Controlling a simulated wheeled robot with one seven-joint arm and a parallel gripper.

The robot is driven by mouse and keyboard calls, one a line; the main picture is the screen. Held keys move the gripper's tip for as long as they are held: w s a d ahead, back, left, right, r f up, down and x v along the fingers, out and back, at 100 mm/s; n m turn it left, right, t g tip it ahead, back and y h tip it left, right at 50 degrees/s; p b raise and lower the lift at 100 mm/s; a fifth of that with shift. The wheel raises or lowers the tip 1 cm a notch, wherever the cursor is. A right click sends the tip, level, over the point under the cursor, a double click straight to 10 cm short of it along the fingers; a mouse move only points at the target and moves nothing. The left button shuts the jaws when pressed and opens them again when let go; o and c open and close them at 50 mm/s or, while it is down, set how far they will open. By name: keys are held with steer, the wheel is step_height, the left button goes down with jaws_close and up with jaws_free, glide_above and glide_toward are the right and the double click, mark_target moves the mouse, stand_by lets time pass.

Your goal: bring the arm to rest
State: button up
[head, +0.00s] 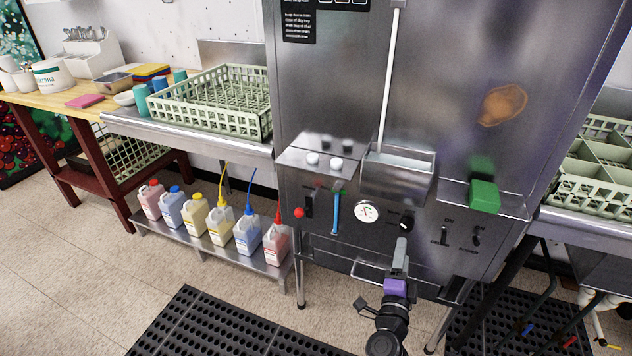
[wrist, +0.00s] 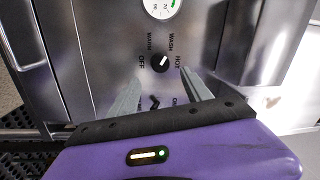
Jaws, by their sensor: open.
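My gripper (head: 401,256) is in front of the lower control panel of the steel dish machine (head: 330,95). In the wrist view my gripper (wrist: 160,86) has its two grey fingers apart with nothing between them. A black knob (wrist: 160,63) with WASH, OFF and HOT lettering shows just beyond the fingertips. It is also in the head view (head: 407,224), right above the gripper. I cannot tell whether the fingers touch the panel.
A bar handle (head: 372,273) crosses the machine front beside my gripper. A round gauge (head: 367,211) and a green block (head: 484,196) are nearby. Several chemical jugs (head: 221,226) stand on a low shelf at left. Black mats (head: 240,325) cover the floor.

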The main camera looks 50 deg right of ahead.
steer(key=s+a+r+n+t+y, duration=0.1)
steer(key=a+r+n+t+y, duration=0.35)
steer(key=a+n, duration=0.4)
steer(key=s+a+r+n+t+y, duration=0.1)
steer(key=a+r+n+t+y, duration=0.3)
steer(key=a+n, duration=0.45)
steer(key=s+a+r+n+g+y+p, duration=0.1)
steer(key=s+a+r+n+y, duration=0.2)
steer(key=s+a, duration=0.5)
steer(key=s+a+r+n+g+y+p, duration=0.1)
steer(key=s+a+r+n+y, duration=0.2)
steer(key=s+a+n+y, duration=0.2)
steer(key=s+a+n, duration=0.2)
steer(key=s+a, duration=0.2)
steer(key=a, duration=0.1)
steer(key=shift+a+n+y, duration=0.2)
steer(key=shift+n+y, duration=0.15)
steer(key=shift+n, duration=0.05)
steer(key=shift+c, duration=0.5)
